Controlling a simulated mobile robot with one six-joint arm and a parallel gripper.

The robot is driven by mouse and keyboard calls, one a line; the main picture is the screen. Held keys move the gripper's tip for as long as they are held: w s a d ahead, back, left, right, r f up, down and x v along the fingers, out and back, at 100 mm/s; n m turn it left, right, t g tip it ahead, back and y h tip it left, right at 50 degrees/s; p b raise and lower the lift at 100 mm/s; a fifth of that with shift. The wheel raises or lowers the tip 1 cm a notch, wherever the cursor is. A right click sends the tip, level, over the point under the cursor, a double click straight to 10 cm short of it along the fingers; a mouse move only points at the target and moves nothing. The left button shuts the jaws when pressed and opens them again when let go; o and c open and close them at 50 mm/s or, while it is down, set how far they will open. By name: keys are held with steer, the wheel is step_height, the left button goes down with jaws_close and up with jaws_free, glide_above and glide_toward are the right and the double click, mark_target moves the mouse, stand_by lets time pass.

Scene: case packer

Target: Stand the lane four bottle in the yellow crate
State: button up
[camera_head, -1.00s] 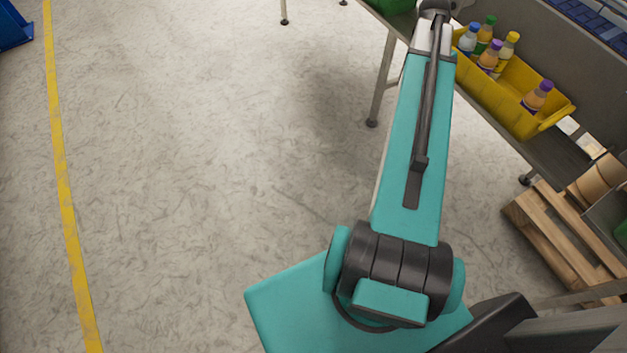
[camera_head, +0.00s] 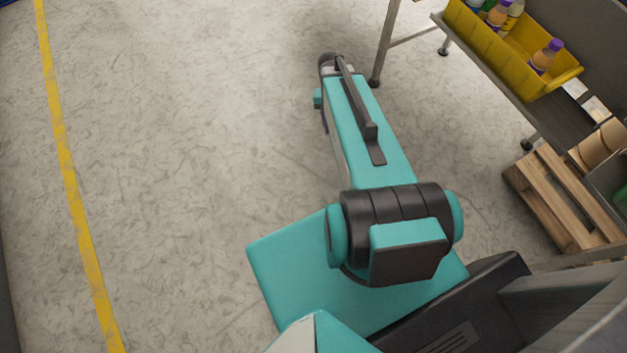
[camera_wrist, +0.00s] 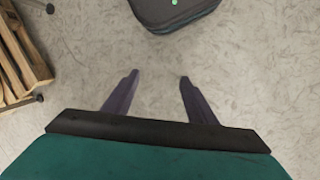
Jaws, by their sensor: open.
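The yellow crate (camera_head: 487,47) stands on a dark shelf at the upper right of the head view, partly cut off by the top edge. Several bottles are in it. A purple-capped orange bottle (camera_head: 545,57) stands apart at the near right end; the others, one of them also purple-capped (camera_head: 498,14), cluster at the far left end. I cannot tell which bottle is the lane four one. My gripper (camera_wrist: 157,78) is open and empty in the wrist view, its two dark fingers apart over bare floor, away from the crate.
A wooden pallet (camera_head: 562,200) lies on the floor at the right, with brown rolls (camera_head: 600,145) above it. The shelf has metal legs (camera_head: 385,45). A yellow floor line (camera_head: 72,190) runs down the left. The floor between is clear.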

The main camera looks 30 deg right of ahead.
steer(key=s+a+f+n+g, duration=0.1)
steer(key=s+a+f+n, duration=0.2)
steer(key=s+a+f, duration=0.3)
steer(key=s+a+f+n+g, duration=0.1)
steer(key=s+a+f+n, duration=0.3)
steer(key=s+a, duration=0.6)
step_height(320, 180, down, 2)
steer(key=shift+s+a+f, duration=0.1)
steer(key=shift+s+a, duration=0.15)
steer(key=shift+a, duration=0.5)
steer(key=shift+f, duration=0.1)
step_height(320, 180, down, 7)
steer(key=b, duration=0.7)
steer(key=shift+s+g, duration=0.2)
steer(key=shift+g, duration=0.1)
